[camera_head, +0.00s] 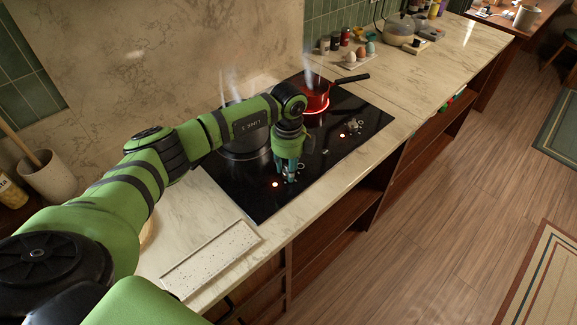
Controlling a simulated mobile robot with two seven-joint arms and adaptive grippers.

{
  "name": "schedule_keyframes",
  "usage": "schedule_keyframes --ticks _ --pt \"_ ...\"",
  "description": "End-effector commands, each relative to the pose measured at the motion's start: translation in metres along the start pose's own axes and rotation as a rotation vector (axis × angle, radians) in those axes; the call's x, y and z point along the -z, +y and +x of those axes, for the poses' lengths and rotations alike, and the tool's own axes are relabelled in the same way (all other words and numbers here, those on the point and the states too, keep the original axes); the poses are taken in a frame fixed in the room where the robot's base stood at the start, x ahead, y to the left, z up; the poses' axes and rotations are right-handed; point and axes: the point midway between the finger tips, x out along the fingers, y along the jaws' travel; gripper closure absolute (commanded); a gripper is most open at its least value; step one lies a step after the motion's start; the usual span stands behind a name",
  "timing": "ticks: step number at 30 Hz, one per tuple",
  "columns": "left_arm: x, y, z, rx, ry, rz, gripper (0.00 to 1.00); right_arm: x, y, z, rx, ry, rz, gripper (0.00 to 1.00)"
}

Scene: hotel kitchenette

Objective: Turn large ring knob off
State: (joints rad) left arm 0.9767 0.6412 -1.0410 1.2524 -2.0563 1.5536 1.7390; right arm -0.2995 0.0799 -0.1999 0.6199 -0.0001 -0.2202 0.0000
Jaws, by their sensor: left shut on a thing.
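My left gripper (290,175) points down at the front part of the black cooktop (255,200). Its fingers are shut around a small knob there; the fingers hide most of the knob, and I cannot read which ring it belongs to. A red light (275,184) glows beside it. Another group of small knobs (351,127) sits farther right, with a red light (341,135) near it. A large pot (245,145) stands behind my arm, partly hidden, and steams. A red-lit pan (316,94) stands on a glowing red ring (316,110). My right gripper is out of view.
A white speckled tray (210,258) lies on the counter left of the cooktop. A kettle (398,30) stands farther back. The counter right of the cooktop (420,85) is clear.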

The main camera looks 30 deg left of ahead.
Motion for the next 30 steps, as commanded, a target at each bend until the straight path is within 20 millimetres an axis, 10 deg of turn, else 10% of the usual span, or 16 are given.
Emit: schedule_keyframes --ticks 9,10,11,23,30 --pt "0.000 0.001 0.001 -0.002 0.000 -0.003 0.99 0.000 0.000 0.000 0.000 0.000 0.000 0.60" --pt "0.000 0.001 0.001 -0.002 0.000 -0.002 0.54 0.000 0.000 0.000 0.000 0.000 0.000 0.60" --pt "0.000 0.001 0.001 -0.002 0.000 -0.002 0.42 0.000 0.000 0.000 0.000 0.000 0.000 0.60" --pt "0.000 0.000 -0.004 0.001 0.000 -0.001 0.42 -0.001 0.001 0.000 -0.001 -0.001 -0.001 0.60" --pt "-0.001 -0.001 -0.043 0.005 -0.001 0.000 0.42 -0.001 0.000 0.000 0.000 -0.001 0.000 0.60"
